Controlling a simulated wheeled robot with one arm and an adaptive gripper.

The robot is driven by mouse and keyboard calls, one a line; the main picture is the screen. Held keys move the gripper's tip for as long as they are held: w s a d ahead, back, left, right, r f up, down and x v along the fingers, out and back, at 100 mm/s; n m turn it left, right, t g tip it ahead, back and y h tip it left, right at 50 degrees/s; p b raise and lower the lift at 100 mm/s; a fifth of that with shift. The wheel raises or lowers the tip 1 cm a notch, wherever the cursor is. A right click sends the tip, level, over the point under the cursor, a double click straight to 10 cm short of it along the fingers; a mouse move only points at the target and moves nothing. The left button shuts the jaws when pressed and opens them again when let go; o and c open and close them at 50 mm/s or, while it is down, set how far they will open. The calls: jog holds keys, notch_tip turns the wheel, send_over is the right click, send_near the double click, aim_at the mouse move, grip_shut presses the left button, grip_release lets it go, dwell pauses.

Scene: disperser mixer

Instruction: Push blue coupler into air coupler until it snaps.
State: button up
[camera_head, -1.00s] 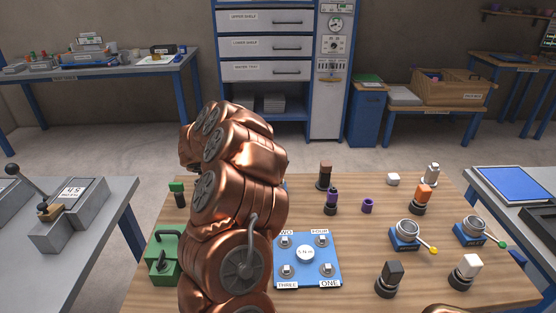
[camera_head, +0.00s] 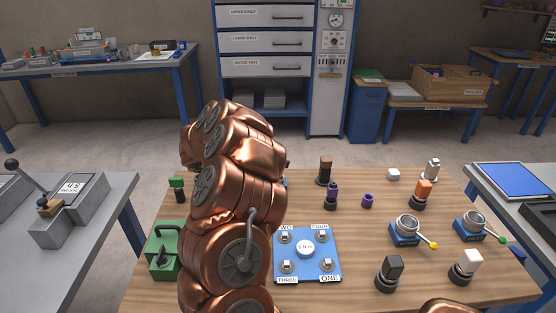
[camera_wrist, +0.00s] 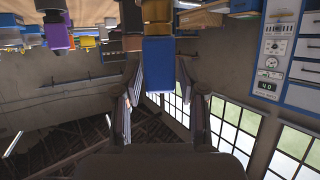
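The blue coupler (camera_wrist: 158,64) is a blue block in the upper middle of the wrist view, which looks upside down. My gripper (camera_wrist: 159,82) has one finger on each side of it, with the tips seeming to meet its sides. In the head view my copper-coloured arm hides my gripper and the blue coupler. I cannot make out a label for the air coupler.
On the wooden table (camera_head: 355,240) stand a blue panel (camera_head: 326,246) with several switches, a green box (camera_head: 163,249), two round dials (camera_head: 407,226) (camera_head: 472,224), and several small coloured connectors such as the orange one (camera_head: 423,190). A grey lever box (camera_head: 70,211) stands left.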

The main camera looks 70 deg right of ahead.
jog(key=shift+o, duration=1.2)
jog(key=v, duration=1.2)
jog(key=shift+f, duration=0.1)
